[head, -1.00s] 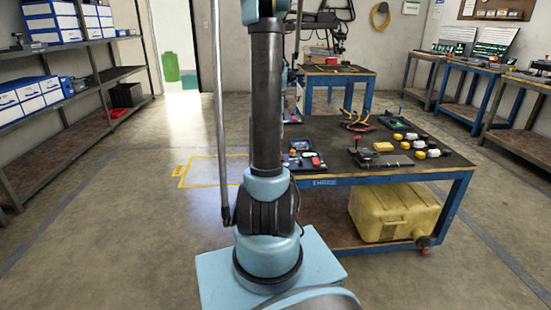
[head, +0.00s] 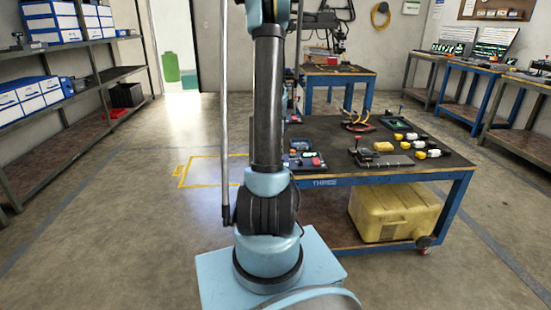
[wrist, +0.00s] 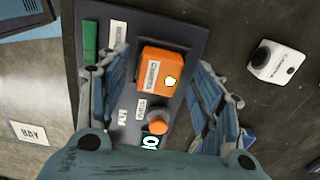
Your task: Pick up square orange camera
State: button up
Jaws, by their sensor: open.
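The square orange camera (wrist: 163,71) sits in a dark tray (wrist: 187,28) and carries a white label. In the wrist view my gripper (wrist: 162,62) is open. One finger is on the left of the orange camera and the other on the right, with gaps showing on both sides. I cannot tell how far the fingertips are above the tray. In the head view my arm hides the gripper, and I cannot make out the orange camera for sure.
A round orange piece (wrist: 158,124) and a green block (wrist: 90,40) are in the same tray. The workbench (head: 400,178) holds several other parts. A yellow case (head: 395,212) is on its lower shelf.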

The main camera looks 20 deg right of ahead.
jog(key=shift+f, duration=0.1)
jog(key=shift+c, duration=0.2)
jog(key=c, duration=1.1)
